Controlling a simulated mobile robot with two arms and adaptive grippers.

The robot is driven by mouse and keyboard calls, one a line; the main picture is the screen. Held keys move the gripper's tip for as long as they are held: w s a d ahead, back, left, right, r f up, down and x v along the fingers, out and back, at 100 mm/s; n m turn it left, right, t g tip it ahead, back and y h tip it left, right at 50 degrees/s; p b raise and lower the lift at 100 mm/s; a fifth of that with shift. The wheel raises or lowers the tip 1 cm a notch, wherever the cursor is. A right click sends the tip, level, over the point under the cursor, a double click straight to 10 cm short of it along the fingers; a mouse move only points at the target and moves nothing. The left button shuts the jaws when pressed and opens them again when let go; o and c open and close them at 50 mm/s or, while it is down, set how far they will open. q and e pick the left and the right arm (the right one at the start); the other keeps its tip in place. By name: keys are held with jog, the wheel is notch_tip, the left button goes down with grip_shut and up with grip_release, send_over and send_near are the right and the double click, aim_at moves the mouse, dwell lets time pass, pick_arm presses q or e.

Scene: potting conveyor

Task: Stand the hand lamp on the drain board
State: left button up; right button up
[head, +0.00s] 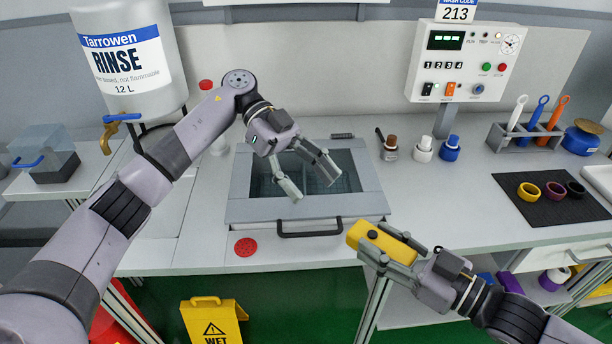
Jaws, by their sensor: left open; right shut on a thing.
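The yellow hand lamp (366,235), with small black round parts on it, is held by my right gripper (387,249). The gripper is shut on it, in front of the counter's front edge and right of the basin's black handle. The lamp lies tilted on its side, and the fingers hide part of it. A pale panel left of the basin looks like the drain board (155,228); my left arm crosses over part of it. My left gripper (306,178) is open and empty above the glass-covered basin.
The lidded basin (255,209) fills the middle of the counter. A red disc (245,247) lies at its front left. A rinse tank (128,55) with a brass tap hangs at upper left. Bottles (423,150) stand right of the basin. A yellow wet-floor sign (213,322) stands below.

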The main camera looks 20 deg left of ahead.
aim_at(353, 225)
pick_arm(q)
jog(key=shift+m+t+h, duration=0.4)
jog(key=shift+h, duration=0.2)
jog(key=d+f, duration=0.2)
jog(key=d, duration=0.1)
jog(key=s+d+f, duration=0.1)
jog(key=d+f, duration=0.1)
jog(key=s+d+f, duration=0.1)
jog(key=d+f, duration=0.2)
jog(key=shift+d, duration=0.3)
jog(key=shift+c, duration=0.4)
jog(key=c, duration=1.2)
jog(key=shift+r, duration=0.1)
pick_arm(e)
jog(key=o, duration=1.3)
